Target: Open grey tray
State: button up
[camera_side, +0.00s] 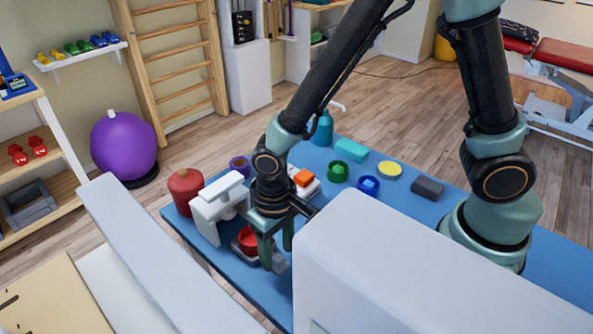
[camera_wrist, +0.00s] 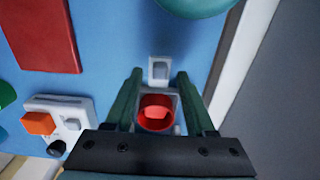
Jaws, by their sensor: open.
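The grey tray (camera_wrist: 177,104) is low on the blue table, with a red cup (camera_wrist: 156,113) in it. A pale grey tab (camera_wrist: 158,71) juts from its far end in the wrist view. In the side view the red cup (camera_side: 247,240) and a grey end piece (camera_side: 279,262) show beside my fingers, which hide part of the tray. My gripper (camera_wrist: 159,76) is open, pointing down, with one green finger on each side of the tray and tab. In the side view my gripper (camera_side: 276,254) is low over the table's front edge. I cannot tell whether the fingers touch the tray.
A white stand (camera_side: 212,208) and a dark red jar (camera_side: 185,187) are left of my gripper. A white box with an orange block (camera_side: 304,177) is behind it. A green cup (camera_side: 339,172), blue cup (camera_side: 369,187) and teal bottle (camera_side: 322,128) stand farther back. A large white box (camera_side: 400,270) blocks the front right.

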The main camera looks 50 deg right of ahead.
notch_tip(320, 180, up, 11)
jog(key=shift+r, duration=0.2)
